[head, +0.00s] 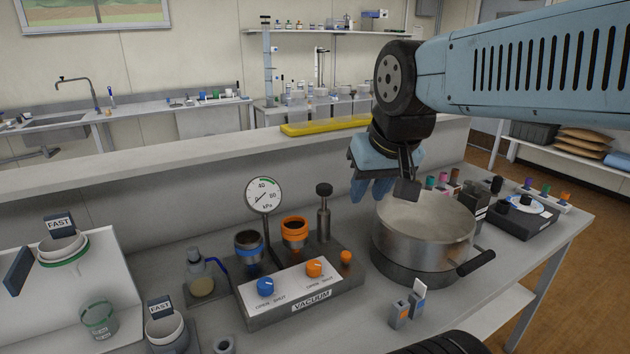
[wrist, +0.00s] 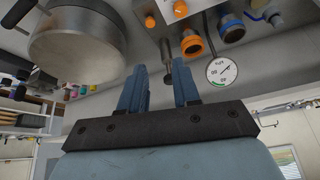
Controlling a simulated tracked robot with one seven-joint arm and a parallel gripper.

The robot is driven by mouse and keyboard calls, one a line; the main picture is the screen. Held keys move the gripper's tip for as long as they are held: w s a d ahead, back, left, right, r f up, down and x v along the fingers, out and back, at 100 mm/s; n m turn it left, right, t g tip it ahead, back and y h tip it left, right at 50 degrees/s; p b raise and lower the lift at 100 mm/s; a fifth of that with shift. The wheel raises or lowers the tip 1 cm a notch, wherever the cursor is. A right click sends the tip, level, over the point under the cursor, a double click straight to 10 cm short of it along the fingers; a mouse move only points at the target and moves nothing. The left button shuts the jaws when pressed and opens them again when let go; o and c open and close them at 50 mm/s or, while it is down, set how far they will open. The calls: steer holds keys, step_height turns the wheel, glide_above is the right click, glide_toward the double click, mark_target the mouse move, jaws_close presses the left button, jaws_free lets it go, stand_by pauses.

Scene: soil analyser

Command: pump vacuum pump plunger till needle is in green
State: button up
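The vacuum pump (head: 323,220) is a grey metal cylinder with a dark plunger knob (head: 324,189), upright at the back of the vacuum unit. The round white gauge (head: 264,195) stands to its left. Its needle seems to point lower left near 0, away from the green band at the upper right. My gripper (head: 372,188) is above and right of the pump, near the pot, apart from the knob. In the wrist view my gripper (wrist: 160,88) is open and empty, and the plunger knob (wrist: 168,79) shows beyond and between the fingers.
The vacuum unit's panel (head: 305,290) has blue and orange open/shut knobs, with blue-ringed and orange-ringed cups behind. A large metal pot (head: 420,240) stands close on the right. A flask (head: 201,279) is at left. A raised ledge (head: 200,165) runs behind the bench.

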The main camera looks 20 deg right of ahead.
steer(key=w+r+m, duration=0.1)
steer(key=w, duration=0.1)
steer(key=w+r+m+g, duration=0.1)
steer(key=w+r+m, duration=0.1)
steer(key=w, duration=0.1)
steer(key=shift+w+d+r+m, duration=0.1)
steer(key=shift+w+d+m, duration=0.05)
steer(key=shift+w+m, duration=0.25)
jaws_close()
steer(key=w+r+m+g, duration=0.2)
steer(key=w+m+g, duration=0.2)
steer(key=w+m, duration=0.7)
steer(key=shift+w+d+r, duration=0.15)
steer(key=shift+w, duration=3.3)
